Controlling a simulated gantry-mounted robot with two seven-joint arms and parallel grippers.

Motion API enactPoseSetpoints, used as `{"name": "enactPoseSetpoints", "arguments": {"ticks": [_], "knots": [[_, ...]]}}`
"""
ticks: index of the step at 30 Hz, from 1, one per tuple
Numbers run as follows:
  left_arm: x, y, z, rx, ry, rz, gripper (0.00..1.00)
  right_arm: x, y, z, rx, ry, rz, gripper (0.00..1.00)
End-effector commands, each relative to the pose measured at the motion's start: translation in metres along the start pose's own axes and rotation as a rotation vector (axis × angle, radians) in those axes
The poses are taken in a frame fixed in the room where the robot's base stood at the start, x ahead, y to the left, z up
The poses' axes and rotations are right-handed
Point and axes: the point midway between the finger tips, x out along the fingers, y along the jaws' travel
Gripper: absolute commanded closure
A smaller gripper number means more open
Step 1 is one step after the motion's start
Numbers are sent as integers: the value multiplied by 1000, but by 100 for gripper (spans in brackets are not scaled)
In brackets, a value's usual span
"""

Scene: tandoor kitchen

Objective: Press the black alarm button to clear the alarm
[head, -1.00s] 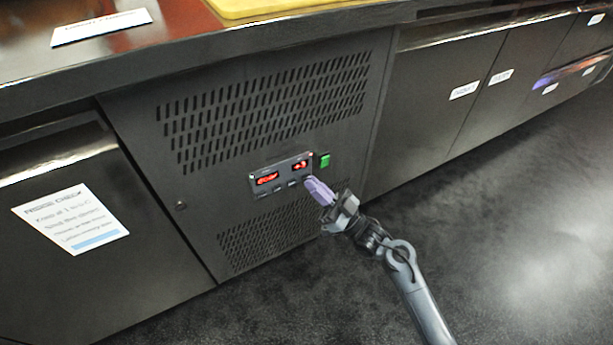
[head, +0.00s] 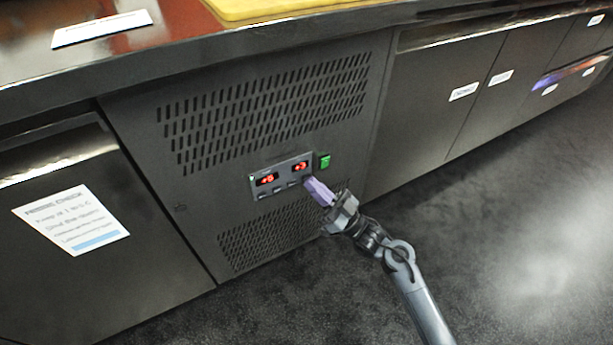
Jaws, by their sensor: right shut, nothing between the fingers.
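The control panel (head: 283,172) is a small dark plate with two red displays, set in the vented front of the black cabinet. A row of small dark buttons (head: 278,190) runs along its lower edge. I cannot tell which one is the alarm button. My right gripper (head: 308,182) is shut and empty, with purple fingers. Its tips are at the panel's lower right corner, over the right end of the button row, and hide what is there. I cannot tell whether they touch. The left gripper is not in view.
A green switch (head: 324,160) sits just right of the panel. Vent slots (head: 265,110) lie above and below it. The counter edge (head: 200,52) overhangs the cabinet. A paper notice (head: 72,220) is on the left door. The dark floor (head: 500,230) at right is clear.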

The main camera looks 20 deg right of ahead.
Motion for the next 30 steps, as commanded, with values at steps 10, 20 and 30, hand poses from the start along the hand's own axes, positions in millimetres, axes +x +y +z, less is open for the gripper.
{"name": "enactPoseSetpoints", "arguments": {"ticks": [10,20,30], "knots": [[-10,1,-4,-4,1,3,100,-8,-6,-6,0,-1,0,100],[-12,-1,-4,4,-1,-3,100,-9,-7,-8,0,-1,0,100],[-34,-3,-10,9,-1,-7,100,-28,-22,-24,-1,-1,0,100]]}}
